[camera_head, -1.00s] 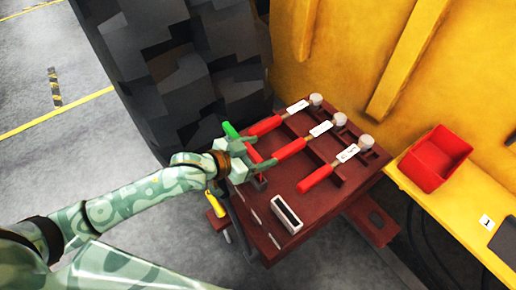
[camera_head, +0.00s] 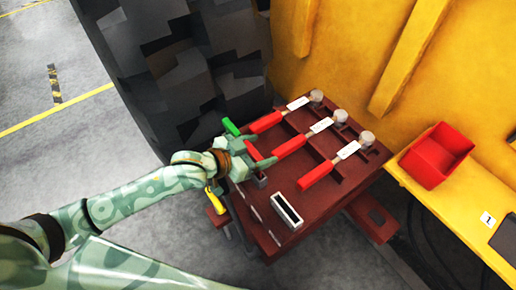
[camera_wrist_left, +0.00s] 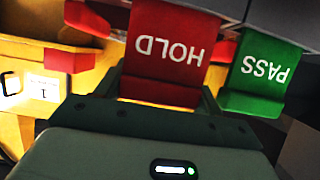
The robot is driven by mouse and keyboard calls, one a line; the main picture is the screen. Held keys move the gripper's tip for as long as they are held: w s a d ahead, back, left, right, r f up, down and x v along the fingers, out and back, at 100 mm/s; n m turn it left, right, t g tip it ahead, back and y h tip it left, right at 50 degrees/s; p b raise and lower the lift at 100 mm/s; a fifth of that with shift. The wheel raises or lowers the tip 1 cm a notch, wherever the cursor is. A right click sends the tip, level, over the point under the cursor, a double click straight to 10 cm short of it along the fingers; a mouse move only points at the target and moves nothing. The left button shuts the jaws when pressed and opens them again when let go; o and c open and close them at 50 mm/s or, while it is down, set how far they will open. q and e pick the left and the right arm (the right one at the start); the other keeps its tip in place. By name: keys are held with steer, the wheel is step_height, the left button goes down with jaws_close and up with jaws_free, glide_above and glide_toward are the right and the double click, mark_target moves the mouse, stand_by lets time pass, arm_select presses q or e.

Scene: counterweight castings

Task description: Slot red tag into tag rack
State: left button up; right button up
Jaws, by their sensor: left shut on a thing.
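The red tag (camera_wrist_left: 163,85) with the word HOLD, upside down in the left wrist view, sits between the fingers of my left gripper. My left gripper (camera_head: 254,159) is shut on it, low over the near left part of the maroon table (camera_head: 308,226). A bit of red tag (camera_head: 265,164) shows at the fingertips in the head view. The green tag (camera_wrist_left: 262,75) reading PASS is beside it in the left wrist view, and its green (camera_head: 231,126) shows beyond the gripper in the head view. My right gripper is not in view.
A white-rimmed dark holder (camera_head: 287,210) sits nearer. A red bin (camera_head: 436,156) stands on the yellow ledge at right.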

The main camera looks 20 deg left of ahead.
arm_select(q)
steer(key=shift+f, duration=0.25)
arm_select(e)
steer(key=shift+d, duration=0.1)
arm_select(q)
steer(key=o, duration=1)
steer(key=shift+o, duration=0.2)
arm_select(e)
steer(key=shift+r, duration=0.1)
arm_select(q)
steer(key=p+v, duration=0.6)
steer(key=v, duration=1)
step_height(320, 180, up, 7)
steer(key=p, duration=0.7)
steer(key=shift+p, duration=0.3)
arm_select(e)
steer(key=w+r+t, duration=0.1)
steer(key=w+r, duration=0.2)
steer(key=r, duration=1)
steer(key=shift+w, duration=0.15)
arm_select(q)
steer(key=shift+s+r, duration=0.1)
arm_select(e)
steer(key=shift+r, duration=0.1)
